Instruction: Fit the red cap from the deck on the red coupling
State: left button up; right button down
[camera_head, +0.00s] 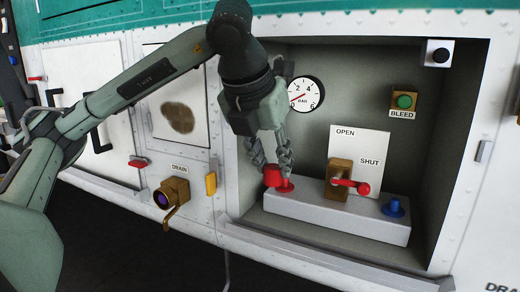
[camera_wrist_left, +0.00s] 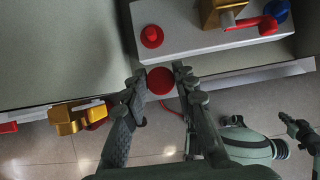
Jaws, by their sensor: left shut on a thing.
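My left gripper (camera_head: 272,158) points down inside the recess and is shut on the red cap (camera_head: 272,176). In the left wrist view the cap (camera_wrist_left: 160,81) sits between the two fingertips (camera_wrist_left: 158,80). The red coupling (camera_head: 286,186) is at the left end of the grey block (camera_head: 335,224); in the left wrist view the coupling (camera_wrist_left: 152,36) is uncovered. The cap is beside the coupling, to its left in the head view and overlapping it in the picture.
A brass valve (camera_head: 338,180) with a red lever (camera_head: 364,187) stands on the block's middle. A blue fitting (camera_head: 396,207) is at its right end. A pressure gauge (camera_head: 304,94) is on the back wall. The brass drain valve (camera_head: 172,194) juts out left of the recess.

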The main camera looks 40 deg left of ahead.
pick_arm(q)
jog(key=shift+w+a, duration=0.4)
jog(key=shift+a, duration=0.15)
jog(key=shift+w, duration=0.35)
jog(key=w, duration=0.2)
jog(key=w+a+p, duration=0.1)
jog(key=shift+w+f, duration=0.15)
jog(key=shift+w, duration=0.25)
jog(key=shift+w+a+f+b, duration=0.1)
jog(key=shift+w+f+b, duration=0.2)
jog(key=shift+w+f, duration=0.15)
jog(key=shift+w+a+f, duration=0.15)
jog(key=shift+w, duration=0.45)
pick_arm(e)
jog(key=shift+w+a+r, duration=0.25)
jog(key=shift+w+a, duration=0.1)
jog(key=shift+a, duration=0.15)
pick_arm(q)
jog(key=shift+w+b, duration=0.2)
jog(key=shift+b, duration=0.3)
pick_arm(e)
jog(key=shift+f, duration=0.25)
pick_arm(q)
jog(key=shift+f+b, duration=0.1)
jog(key=shift+b, duration=0.2)
pick_arm(e)
jog(key=shift+f, duration=0.3)
